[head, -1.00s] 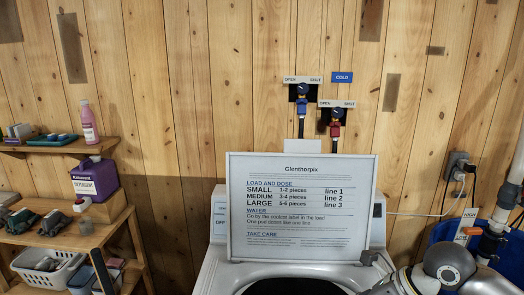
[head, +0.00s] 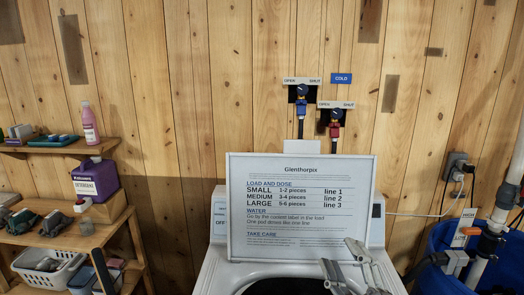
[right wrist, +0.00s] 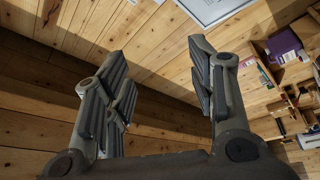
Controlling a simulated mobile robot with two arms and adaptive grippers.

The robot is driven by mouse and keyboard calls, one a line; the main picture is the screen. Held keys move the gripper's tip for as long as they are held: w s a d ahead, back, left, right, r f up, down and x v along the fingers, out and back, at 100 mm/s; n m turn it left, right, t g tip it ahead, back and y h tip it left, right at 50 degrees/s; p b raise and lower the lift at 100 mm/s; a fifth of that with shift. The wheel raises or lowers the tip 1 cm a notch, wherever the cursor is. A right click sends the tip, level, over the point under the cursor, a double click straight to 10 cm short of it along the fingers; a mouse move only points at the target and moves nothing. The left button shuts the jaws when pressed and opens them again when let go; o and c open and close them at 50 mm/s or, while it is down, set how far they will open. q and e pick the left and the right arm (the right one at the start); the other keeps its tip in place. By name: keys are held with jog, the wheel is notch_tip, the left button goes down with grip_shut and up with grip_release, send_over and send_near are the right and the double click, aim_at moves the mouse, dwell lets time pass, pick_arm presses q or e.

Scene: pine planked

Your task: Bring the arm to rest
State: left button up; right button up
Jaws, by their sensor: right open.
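My right gripper (head: 358,268) shows at the bottom of the head view, in front of the lower right corner of the white sign (head: 300,222). Its grey fingers are apart. In the right wrist view the right gripper (right wrist: 158,52) is open, with nothing between its fingers and wooden planks behind them. My left gripper is in neither view.
The white washer (head: 212,272) stands behind the gripper, its dark opening partly cut off. A blue bin (head: 436,280) and white pipe (head: 497,215) stand at right. Shelves (head: 75,240) with a purple detergent jug (head: 97,180) stand at left.

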jog(key=s+d+f+m+g+h, duration=0.3)
jog(key=s+f+m+g, duration=0.15)
jog(key=f, duration=0.55)
jog(key=s+d+f+m+g+h, duration=0.3)
jog(key=s+d+f+m+g, duration=0.15)
jog(key=f, duration=0.55)
jog(key=s+a+f+m+g+y, duration=0.25)
jog(key=s+f+g, duration=0.65)
jog(key=s, duration=0.7)
notch_tip(320, 180, down, 38)
jog(key=s+h+b, duration=0.1)
jog(key=b, duration=0.9)
jog(key=s+d+f+b, duration=0.1)
jog(key=s+f+b, duration=0.3)
jog(key=s+f, duration=0.4)
jog(key=s+d+f+g+b, duration=0.1)
jog(key=s+f+b, duration=0.2)
jog(key=s+f, duration=0.5)
notch_tip(320, 180, down, 7)
jog(key=shift+s+d+f+b, duration=0.2)
jog(key=shift+s+d+b, duration=0.05)
jog(key=shift+s+b, duration=0.15)
